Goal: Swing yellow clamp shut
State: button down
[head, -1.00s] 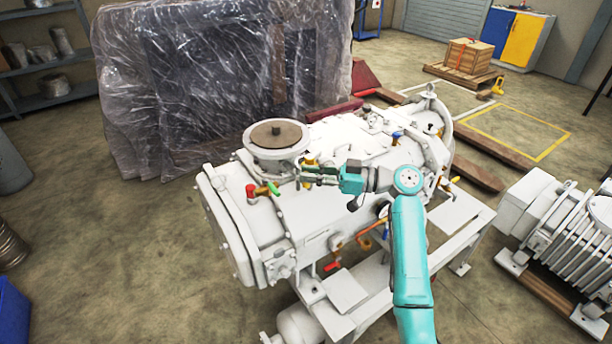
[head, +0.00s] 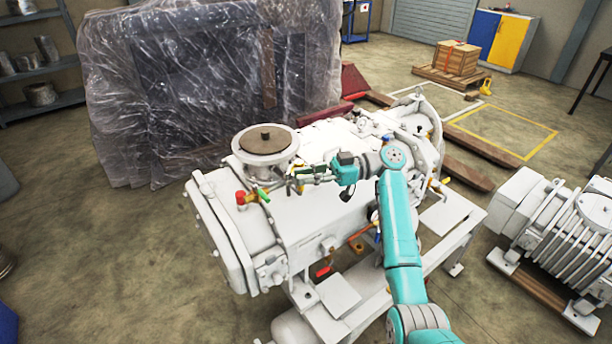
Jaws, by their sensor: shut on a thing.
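The white screw vacuum pump (head: 330,205) stands on a frame in the middle of the head view. A round white flange port (head: 266,160) with a brown disc on it rises from its top left. The yellow clamp shows only as a small yellow patch (head: 299,169) at the right side of the flange, mostly hidden by my gripper. My gripper (head: 291,178) reaches in from the right, with its fingers at this patch. It is shut on what looks like the yellow clamp. The exact angle of the clamp is too small to tell.
A plastic-wrapped unit (head: 200,90) stands behind the pump. A white finned machine (head: 560,235) stands at right.

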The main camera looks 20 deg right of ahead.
jog(key=c, duration=1.1)
grip_release()
jog(key=shift+f, duration=0.1)
jog(key=shift+d, duration=0.1)
jog(key=s+d, duration=0.2)
jog(key=d, duration=0.9)
jog(key=shift+d, duration=0.3)
jog(key=shift+s, duration=0.15)
